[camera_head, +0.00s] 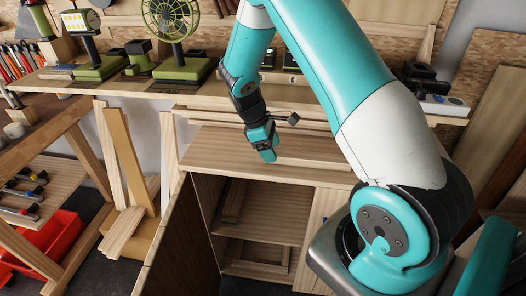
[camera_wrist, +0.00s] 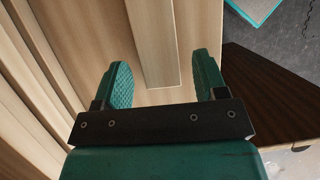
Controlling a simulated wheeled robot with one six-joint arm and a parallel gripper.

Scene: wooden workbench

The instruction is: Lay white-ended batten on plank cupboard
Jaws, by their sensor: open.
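The plank cupboard (camera_head: 225,150) stands in the middle of the head view, with its dark door open at the front left. My gripper (camera_head: 268,157) is low over its top. In the wrist view, my gripper (camera_wrist: 163,82) is open, with a green finger on each side. A pale flat batten (camera_wrist: 160,40) lies on the cupboard top (camera_wrist: 200,25), its near end between the fingers, with a gap to each. It runs away toward the top of that view. I cannot tell whether this end is painted white.
Several long battens (camera_wrist: 40,80) lie along the cupboard's back. More wood pieces (camera_head: 233,200) lie on its inner shelf. Battens (camera_head: 125,155) lean upright at the left. The dark door (camera_wrist: 265,95) and floor show right in the wrist view. A green fan (camera_head: 170,25) stands on the rear bench.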

